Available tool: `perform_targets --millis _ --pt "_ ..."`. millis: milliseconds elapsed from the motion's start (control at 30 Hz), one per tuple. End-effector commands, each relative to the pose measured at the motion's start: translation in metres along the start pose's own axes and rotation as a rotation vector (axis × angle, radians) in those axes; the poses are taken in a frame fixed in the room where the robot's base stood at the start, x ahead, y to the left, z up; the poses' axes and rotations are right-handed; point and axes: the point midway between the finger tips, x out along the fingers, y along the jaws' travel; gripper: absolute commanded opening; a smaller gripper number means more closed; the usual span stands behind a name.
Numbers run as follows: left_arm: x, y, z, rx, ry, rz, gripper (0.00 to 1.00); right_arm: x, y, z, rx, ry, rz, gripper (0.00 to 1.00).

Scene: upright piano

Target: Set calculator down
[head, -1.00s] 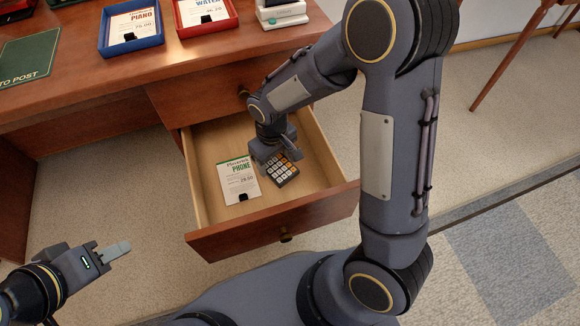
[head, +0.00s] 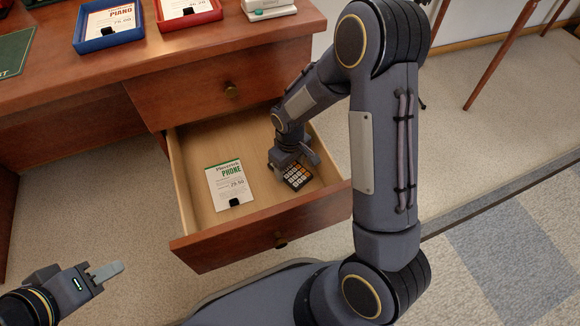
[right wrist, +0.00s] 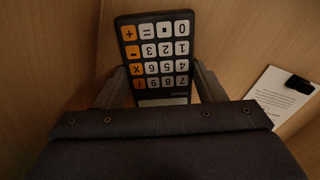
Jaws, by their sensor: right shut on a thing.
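The calculator (head: 296,177), dark with white and orange keys, is inside the open drawer (head: 190,212), at its right part. It also shows in the right wrist view (right wrist: 158,52), between the fingers. My right gripper (head: 291,160) is shut on the calculator, reaching down into the drawer; I cannot tell whether the calculator touches the drawer floor. My left gripper (head: 106,272) is at the lower left, away from the drawer; its finger gap is not clear.
A phone bill (head: 230,184) with a black clip lies in the drawer left of the calculator and shows in the right wrist view (right wrist: 285,100). Blue (head: 108,41) and red (head: 188,21) trays stand on the desk (head: 60,80) above.

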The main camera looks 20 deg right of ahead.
Motion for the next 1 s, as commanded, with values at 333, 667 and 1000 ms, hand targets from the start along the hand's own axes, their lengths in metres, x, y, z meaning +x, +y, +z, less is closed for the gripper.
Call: perform_targets --millis 333,667,1000 --pt "0.001 -0.001 0.001 0.000 0.000 0.000 0.36 0.003 0.000 0.000 0.000 0.000 0.000 0.75" --pt "0.001 -0.001 0.001 0.000 0.000 0.000 0.36 0.002 0.000 0.000 0.000 0.000 0.000 0.85" --pt "-0.020 0.009 -0.010 0.000 0.000 0.000 0.36 -0.048 0.000 -0.001 0.000 0.005 0.001 0.85"
